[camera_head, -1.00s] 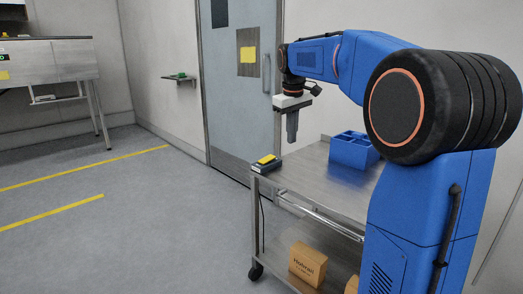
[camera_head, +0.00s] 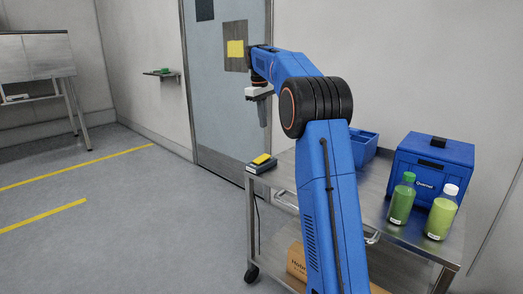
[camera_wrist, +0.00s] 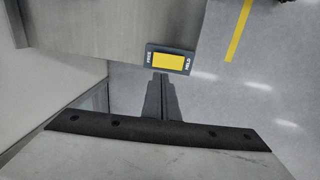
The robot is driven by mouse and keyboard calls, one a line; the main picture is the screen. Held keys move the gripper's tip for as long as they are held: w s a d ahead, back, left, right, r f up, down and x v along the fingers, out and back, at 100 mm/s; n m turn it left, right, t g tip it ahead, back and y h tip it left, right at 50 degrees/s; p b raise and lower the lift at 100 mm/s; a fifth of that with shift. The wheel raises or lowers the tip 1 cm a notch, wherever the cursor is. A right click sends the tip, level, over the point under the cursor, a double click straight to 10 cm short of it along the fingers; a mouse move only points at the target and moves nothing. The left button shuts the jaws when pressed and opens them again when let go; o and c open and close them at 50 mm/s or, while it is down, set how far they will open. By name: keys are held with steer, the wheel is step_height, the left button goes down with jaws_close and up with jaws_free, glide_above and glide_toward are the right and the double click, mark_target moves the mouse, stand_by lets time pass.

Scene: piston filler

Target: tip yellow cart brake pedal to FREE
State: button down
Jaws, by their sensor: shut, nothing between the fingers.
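The yellow brake pedal (camera_head: 262,159) sits on a dark base at the near left corner of the cart's top.
The steel cart (camera_head: 285,179) carries a blue bin (camera_head: 364,146), a blue box (camera_head: 432,168), a green bottle (camera_head: 402,202) and a white-capped bottle (camera_head: 441,214). A door (camera_head: 228,115) stands behind. The floor left of the cart is clear.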

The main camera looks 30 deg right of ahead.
stand_by(0.3)
glide_toward(266, 156)
steer(key=f, duration=0.5)
steer(key=shift+s+d+f, duration=0.1)
steer(key=shift+d+f, duration=0.05)
steer(key=shift+d, duration=0.15)
steer(key=shift+f, duration=0.55)
steer(key=shift+d, duration=0.1)
steer(key=shift+d+f, duration=0.1)
steer(key=shift+f, duration=0.25)
steer(key=shift+r, duration=0.1)
steer(key=shift+s+a+r, duration=0.15)
steer(key=shift+a+r, duration=0.15)
steer(key=shift+a, duration=0.45)
